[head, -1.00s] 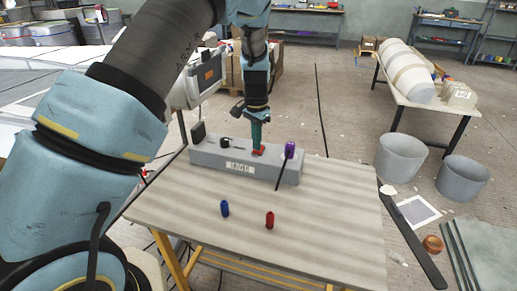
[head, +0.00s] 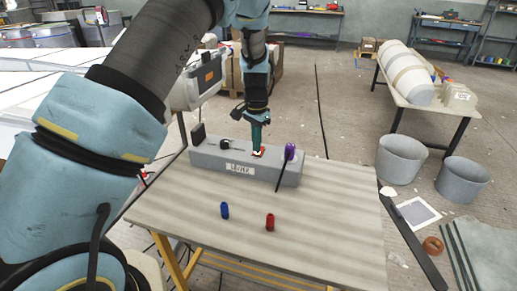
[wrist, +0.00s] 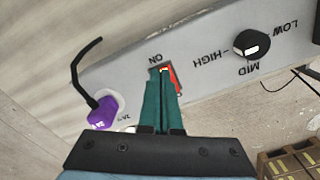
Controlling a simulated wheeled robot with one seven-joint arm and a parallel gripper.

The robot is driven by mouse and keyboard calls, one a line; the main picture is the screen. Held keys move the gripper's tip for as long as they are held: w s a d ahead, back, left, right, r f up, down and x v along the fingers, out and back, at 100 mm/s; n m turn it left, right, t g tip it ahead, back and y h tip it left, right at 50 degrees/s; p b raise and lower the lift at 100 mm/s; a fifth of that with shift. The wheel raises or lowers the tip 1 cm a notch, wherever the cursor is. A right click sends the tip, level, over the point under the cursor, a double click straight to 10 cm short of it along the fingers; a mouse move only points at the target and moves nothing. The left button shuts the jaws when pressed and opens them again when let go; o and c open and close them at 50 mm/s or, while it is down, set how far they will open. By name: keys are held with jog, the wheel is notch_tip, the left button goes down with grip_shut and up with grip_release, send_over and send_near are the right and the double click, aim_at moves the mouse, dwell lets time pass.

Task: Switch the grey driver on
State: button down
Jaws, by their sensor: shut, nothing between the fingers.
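The grey driver (head: 205,160) is a long box at the back of the table, with a pale label on its front. It also shows in the wrist view (wrist: 215,62). Its red rocker switch (wrist: 174,78) has "ON" printed beside it; the fingers hide part of it. In the head view a bit of the red switch (head: 261,152) shows at the fingertips. My gripper (wrist: 160,72) is shut and empty, green fingertips at the switch, seemingly touching it. It also shows in the head view (head: 257,148). I cannot tell which way the rocker is tipped.
A black knob (wrist: 252,43) marked LOW, MID, HIGH and a purple plug (wrist: 103,114) with a black cable flank the switch. A blue piece (head: 224,210) and a red piece (head: 270,222) stand on the table (head: 320,225). The table front is otherwise clear.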

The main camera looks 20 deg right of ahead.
notch_tip(320, 180, up, 6)
jog(key=p, duration=0.4)
jog(key=shift+r, duration=0.1)
dwell(0.5)
jog(key=a+r+n, duration=0.3)
jog(key=a, duration=0.6)
jog(key=a+r+n, duration=0.3)
jog(key=a, duration=0.6)
jog(key=s+a+r+n, duration=0.2)
jog(key=s+a, duration=0.3)
jog(key=a, duration=0.4)
jog(key=s+a+r+n+t, duration=0.1)
jog(key=s+a+r+n, duration=0.1)
jog(key=s+a+n, duration=0.3)
jog(key=s+a, duration=0.1)
jog(key=a, duration=0.3)
jog(key=shift+a+t, duration=0.3)
